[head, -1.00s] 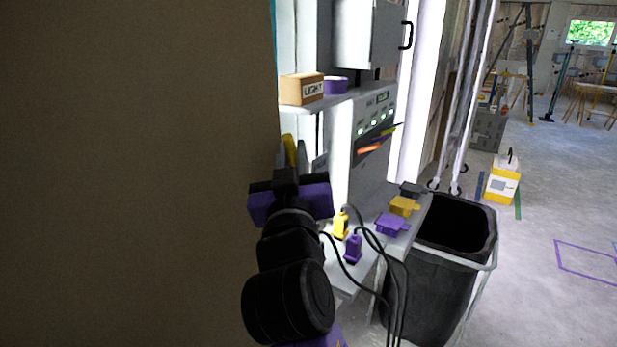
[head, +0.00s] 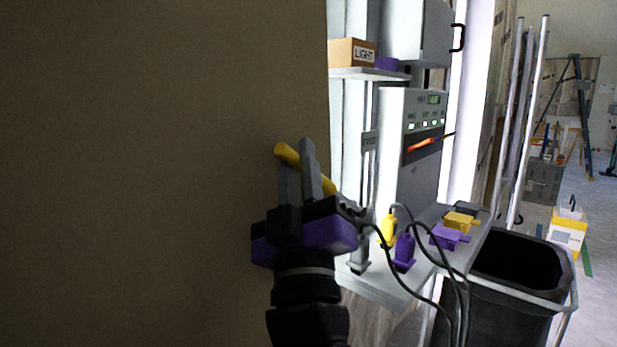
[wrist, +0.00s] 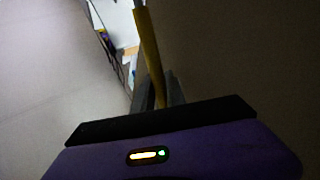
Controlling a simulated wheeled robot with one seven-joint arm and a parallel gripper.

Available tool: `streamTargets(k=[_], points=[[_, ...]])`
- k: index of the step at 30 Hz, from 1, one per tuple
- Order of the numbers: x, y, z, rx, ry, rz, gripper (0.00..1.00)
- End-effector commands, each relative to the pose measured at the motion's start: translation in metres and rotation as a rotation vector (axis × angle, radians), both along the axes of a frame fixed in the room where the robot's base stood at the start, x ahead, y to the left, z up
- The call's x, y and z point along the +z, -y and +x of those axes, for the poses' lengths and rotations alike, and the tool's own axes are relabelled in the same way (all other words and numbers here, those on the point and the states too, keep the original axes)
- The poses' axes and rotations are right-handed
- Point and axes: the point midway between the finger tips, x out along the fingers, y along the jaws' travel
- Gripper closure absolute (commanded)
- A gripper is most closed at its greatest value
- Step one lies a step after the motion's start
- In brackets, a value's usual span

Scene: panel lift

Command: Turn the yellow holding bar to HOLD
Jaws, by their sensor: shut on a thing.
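The yellow holding bar (head: 287,152) slants from upper left down to the right in the head view, in front of the brown panel. My gripper (head: 300,168) is shut on it, with one grey finger on each side. The bar's lower right end runs behind my gripper to a grey mount, partly hidden. In the wrist view the bar (wrist: 148,45) runs down between the fingertips (wrist: 160,98). A small grey label plate (head: 370,141) stands right of the bar; I cannot read its text.
The brown panel (head: 140,170) fills the left. To the right are a grey shelf (head: 365,74) with a LIGHT box (head: 352,52), a control unit (head: 424,125), yellow (head: 387,230) and purple (head: 404,252) plugs with black cables, and a black bin (head: 510,290).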

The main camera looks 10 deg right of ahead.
Motion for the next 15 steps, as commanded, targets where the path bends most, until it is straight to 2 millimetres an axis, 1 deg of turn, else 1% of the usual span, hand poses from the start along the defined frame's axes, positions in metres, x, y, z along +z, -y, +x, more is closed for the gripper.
streamTargets(k=[1, 3, 15], points=[[-0.0086, -0.0011, -0.0012, -0.001, 0.011, -0.013, 1.0], [-0.0111, -0.003, -0.0027, 0.0, 0.024, -0.031, 1.0], [-0.0157, -0.0083, -0.0062, -0.001, 0.056, -0.077, 1.0]])
